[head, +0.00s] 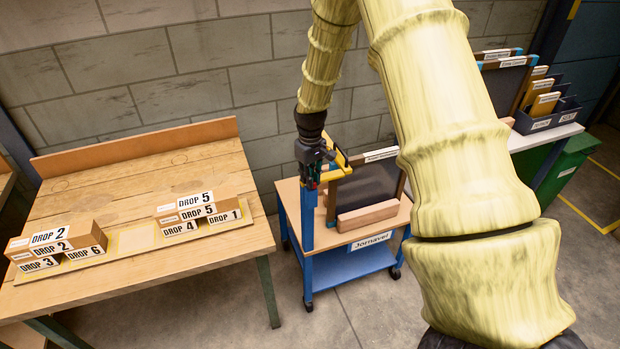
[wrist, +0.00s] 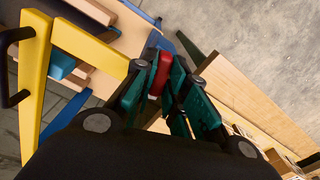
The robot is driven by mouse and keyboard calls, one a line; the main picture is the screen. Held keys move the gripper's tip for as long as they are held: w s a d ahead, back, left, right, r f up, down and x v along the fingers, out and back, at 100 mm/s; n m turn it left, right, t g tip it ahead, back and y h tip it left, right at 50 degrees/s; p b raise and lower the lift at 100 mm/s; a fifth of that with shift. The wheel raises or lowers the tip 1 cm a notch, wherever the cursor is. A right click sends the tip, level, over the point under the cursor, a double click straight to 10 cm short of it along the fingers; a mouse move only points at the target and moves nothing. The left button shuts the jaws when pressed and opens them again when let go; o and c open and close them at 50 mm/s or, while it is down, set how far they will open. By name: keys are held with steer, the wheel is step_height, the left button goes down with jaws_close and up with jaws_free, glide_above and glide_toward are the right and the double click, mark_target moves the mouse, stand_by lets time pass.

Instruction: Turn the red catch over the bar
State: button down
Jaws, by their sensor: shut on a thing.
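The red catch (wrist: 161,71) shows in the wrist view between the green pads of my gripper (wrist: 158,78), which is shut on it. The catch is at the top of the blue post (head: 308,222). The yellow bar (wrist: 92,48) comes from the left in the wrist view and ends beside my left finger. In the head view the bar (head: 340,158) is just right of my gripper (head: 311,185), which points down at the post. My fingers hide where catch and bar meet, so I cannot tell whether the catch lies over the bar.
A blue trolley (head: 350,264) labelled Jornavel carries a dark framed panel (head: 367,190) and a wooden block (head: 367,216) close to my gripper. A wooden table (head: 130,190) with stacked DROP boxes (head: 198,212) stands left. A grey wall (head: 150,70) is behind.

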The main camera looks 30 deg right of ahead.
steer(key=shift+w+d+r+m, duration=0.1)
steer(key=shift+m, duration=0.7)
steer(key=shift+w+d+r+m, duration=0.1)
steer(key=shift+m, duration=1)
steer(key=c, duration=1.4)
jaws_free()
steer(key=shift+s+f, duration=0.1)
steer(key=shift+c, duration=0.2)
steer(key=shift+a, duration=0.1)
step_height(320, 180, up, 12)
